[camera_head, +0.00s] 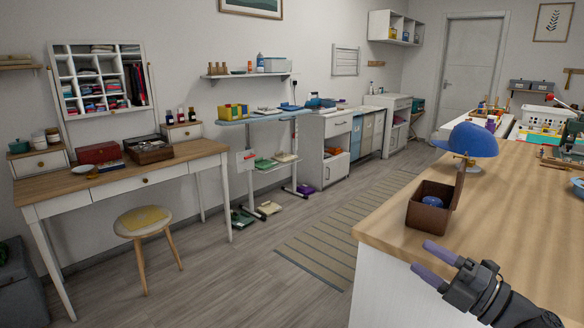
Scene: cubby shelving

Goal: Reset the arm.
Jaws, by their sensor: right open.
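My right gripper (432,264) shows at the lower right, over the near edge of the wooden counter. Its two purple-grey fingers are spread apart, with nothing between them. The right arm comes in from the bottom right corner. My left gripper is not in view. A brown open box (428,216) with a blue item (433,201) inside stands on the counter just beyond the fingers, apart from them. A blue cap (470,140) rests on a stand behind the box.
The wooden counter (520,225) is bare right of the box; a white basket (543,118) and clutter stand farther back. A desk (130,180) with a stool (143,222) is at left. Open floor with a striped rug (335,235) lies between.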

